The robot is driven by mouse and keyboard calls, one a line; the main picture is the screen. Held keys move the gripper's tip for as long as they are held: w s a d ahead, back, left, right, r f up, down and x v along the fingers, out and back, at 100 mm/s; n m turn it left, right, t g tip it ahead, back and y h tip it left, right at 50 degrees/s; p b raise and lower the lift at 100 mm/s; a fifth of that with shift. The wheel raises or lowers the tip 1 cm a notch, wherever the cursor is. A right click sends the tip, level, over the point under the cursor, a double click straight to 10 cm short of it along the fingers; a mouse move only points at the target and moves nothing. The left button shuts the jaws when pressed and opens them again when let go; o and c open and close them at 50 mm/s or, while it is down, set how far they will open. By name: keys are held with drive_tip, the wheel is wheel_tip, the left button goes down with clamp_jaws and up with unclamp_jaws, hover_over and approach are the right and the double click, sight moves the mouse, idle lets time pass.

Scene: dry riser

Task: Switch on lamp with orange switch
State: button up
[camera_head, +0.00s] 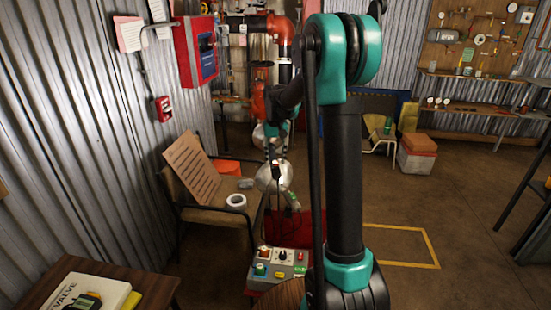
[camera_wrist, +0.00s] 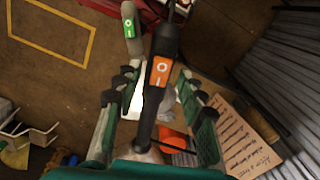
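The orange switch (camera_wrist: 160,72) is a rocker marked O and I, set in a black elongated body on a dark cord. In the wrist view it stands in the gap between the fingers of my gripper (camera_wrist: 158,84). My gripper is open, with a finger on each side of the black body and visible space between. A second switch, green in a grey body (camera_wrist: 129,27), is just beyond it to the left. In the head view my gripper (camera_head: 276,155) points down above a rounded silvery shape (camera_head: 270,178), perhaps a lamp. Its fingertips are too small to judge there.
A chair (camera_head: 205,215) holding a cardboard sign (camera_head: 193,172) and a tape roll (camera_head: 236,202) stands left of my gripper. A control box with buttons (camera_head: 281,266) is below. A wooden table (camera_head: 145,285) is at the front left. The floor at right is mostly clear.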

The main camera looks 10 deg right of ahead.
sight(275, 162)
wheel_tip(275, 162, up, 12)
idle(0.5)
drive_tip(key=s+d+f+t, duration=0.1)
drive_tip(key=s+f, duration=0.5)
drive_tip(key=s, duration=0.4)
drive_tip(key=s+d+f+t, duration=0.1)
drive_tip(key=s+f, duration=0.6)
drive_tip(key=s, duration=0.3)
drive_tip(key=s+d+f+t, duration=0.2)
drive_tip(key=s+f, duration=0.4)
drive_tip(key=s, duration=0.5)
drive_tip(key=shift+f+n, duration=0.3)
